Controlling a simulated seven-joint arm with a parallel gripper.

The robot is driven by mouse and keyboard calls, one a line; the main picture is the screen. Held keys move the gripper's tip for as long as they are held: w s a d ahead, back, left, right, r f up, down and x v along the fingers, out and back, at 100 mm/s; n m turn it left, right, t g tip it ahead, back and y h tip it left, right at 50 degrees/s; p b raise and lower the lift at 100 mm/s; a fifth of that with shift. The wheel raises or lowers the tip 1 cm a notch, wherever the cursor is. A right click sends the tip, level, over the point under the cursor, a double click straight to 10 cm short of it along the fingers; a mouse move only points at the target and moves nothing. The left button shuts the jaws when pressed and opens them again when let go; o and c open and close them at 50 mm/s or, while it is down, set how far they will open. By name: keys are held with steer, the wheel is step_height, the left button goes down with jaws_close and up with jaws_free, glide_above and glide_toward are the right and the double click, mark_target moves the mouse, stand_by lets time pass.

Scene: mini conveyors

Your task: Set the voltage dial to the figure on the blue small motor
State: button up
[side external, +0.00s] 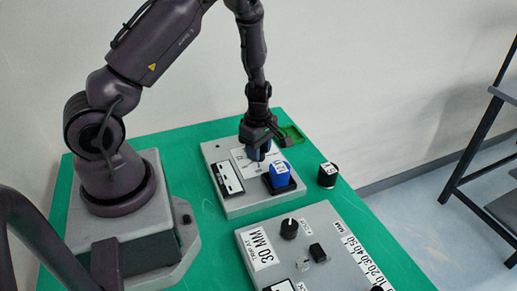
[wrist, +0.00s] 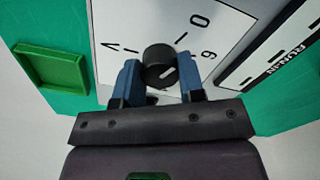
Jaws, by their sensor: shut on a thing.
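The voltage dial is a round black knob (wrist: 158,62) with a short white mark, on a white plate (wrist: 185,18) with printed figures such as 0 and 6. My gripper (wrist: 160,78) has its two blue fingers on either side of the knob and is shut on it. In the side external view my gripper (side external: 258,156) is down at the grey box, hiding the knob. The blue small motor (side external: 279,177) stands on that box, right of my gripper. Its white top label is too small to read. The white mark's exact setting is unclear.
A black cylinder with a white label (side external: 327,177) stands on the green table (side external: 205,235) right of the box. A second grey box (side external: 330,235) with knobs and a "30 MM" label is in front. A green tray (side external: 292,134) lies behind.

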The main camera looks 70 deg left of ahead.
steer(key=m, duration=0.3)
steer(key=shift+m, duration=0.4)
steer(key=m, duration=0.4)
steer(key=shift+m, duration=0.3)
steer(key=m, duration=0.4)
steer(key=shift+m, duration=2.3)
steer(key=o, duration=0.9)
steer(key=shift+r, duration=0.1)
step_height(320, 180, up, 13)
steer(key=shift+f, duration=0.1)
